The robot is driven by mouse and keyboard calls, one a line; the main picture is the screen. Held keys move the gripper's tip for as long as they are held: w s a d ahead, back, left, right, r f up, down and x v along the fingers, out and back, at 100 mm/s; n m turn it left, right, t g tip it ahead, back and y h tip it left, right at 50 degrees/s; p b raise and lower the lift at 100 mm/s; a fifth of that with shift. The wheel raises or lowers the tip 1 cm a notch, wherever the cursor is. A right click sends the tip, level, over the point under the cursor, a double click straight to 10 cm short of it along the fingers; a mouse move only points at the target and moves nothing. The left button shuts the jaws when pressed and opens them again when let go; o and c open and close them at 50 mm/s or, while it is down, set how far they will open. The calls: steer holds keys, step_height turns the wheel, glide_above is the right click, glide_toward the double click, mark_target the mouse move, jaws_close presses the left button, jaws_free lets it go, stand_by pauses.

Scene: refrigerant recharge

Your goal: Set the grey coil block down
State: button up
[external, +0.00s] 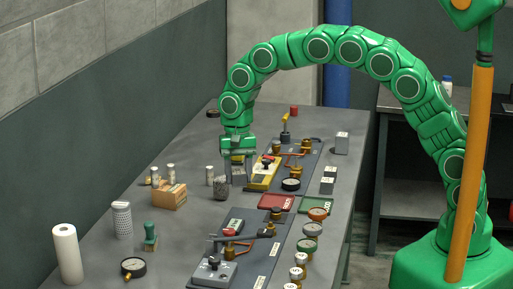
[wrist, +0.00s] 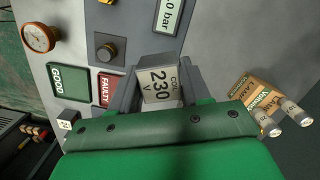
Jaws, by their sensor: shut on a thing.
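The grey coil block (wrist: 160,88), with a pale label reading "COIL 230 V", is between the fingers of my gripper (wrist: 157,74) in the wrist view. My gripper is shut on it. The block is mostly hidden there by the fingers. I cannot tell how high it is above the bench. A green GOOD tray (external: 313,205) and red FAULTY tray (external: 277,202) lie to the right.
A cardboard lamp box (external: 169,196) with white cylinders stands to the left. Valve plates with brass fittings lie to the right and front. Bare bench (external: 196,224) shows between box and front plate.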

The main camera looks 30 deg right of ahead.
steer(key=w+d+r+m, duration=0.2)
steer(key=w+d+m, duration=0.7)
steer(key=w+d, duration=0.85)
steer(key=shift+t+y, duration=0.3)
steer(key=shift+t, duration=0.1)
steer(key=shift+w+a+f, duration=0.5)
steer(key=shift+w+f, duration=1.15)
steer(key=shift+w, duration=0.35)
steer(key=shift+w+a+f, duration=0.55)
steer(key=shift+w+f, duration=1.05)
steer(key=shift+w, duration=0.4)
steer(key=shift+w+a+f, duration=0.5)
steer(key=shift+w+f, duration=1.15)
steer(key=shift+w, duration=0.35)
steer(key=shift+w+a+f, duration=0.1)
steer(key=shift+w+f, duration=0.05)
steer(key=shift+f, duration=0.15)
steer(key=shift+f, duration=1.55)
steer(key=shift+f, duration=0.1)
steer(key=o, duration=1.2)
